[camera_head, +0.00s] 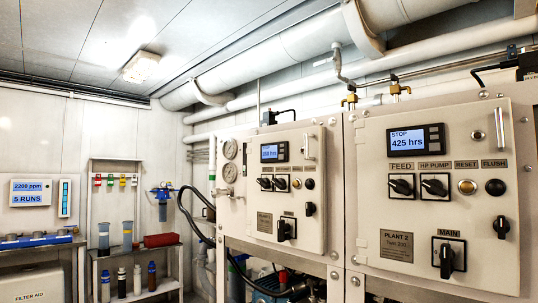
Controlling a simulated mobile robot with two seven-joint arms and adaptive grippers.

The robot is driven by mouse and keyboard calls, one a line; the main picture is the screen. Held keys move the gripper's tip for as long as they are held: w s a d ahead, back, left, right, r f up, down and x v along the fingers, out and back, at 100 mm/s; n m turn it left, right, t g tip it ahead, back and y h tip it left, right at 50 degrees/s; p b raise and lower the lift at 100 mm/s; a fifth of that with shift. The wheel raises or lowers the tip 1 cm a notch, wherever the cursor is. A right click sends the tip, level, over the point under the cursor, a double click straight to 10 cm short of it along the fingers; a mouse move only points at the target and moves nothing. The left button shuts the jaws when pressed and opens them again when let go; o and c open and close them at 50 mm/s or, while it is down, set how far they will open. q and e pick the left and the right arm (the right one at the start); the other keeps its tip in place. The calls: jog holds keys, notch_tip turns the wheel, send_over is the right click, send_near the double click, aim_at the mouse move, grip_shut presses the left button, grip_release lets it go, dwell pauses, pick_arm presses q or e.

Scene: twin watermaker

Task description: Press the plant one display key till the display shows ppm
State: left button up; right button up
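The nearer control panel on the right, labelled PLANT 2 (397,244), has a display (406,141) reading STOP and 425 hrs, with small keys on its right side. The farther panel (262,215), left of it, has a smaller lit blue display (270,152). Its text seems to end in hrs, but the digits are too small to read surely. A dark strip (283,152) at the right of that display is where keys would sit; single keys cannot be made out. The farther panel's nameplate (264,222) is unreadable. Neither of my grippers is in view.
Both panels carry protruding black knobs, a main switch (286,229) and a door handle (309,147). A wall display (31,191) at far left reads 2200 ppm and 5 RUNS. A shelf with bottles (137,281) and black hoses (188,215) stand left of the panels.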

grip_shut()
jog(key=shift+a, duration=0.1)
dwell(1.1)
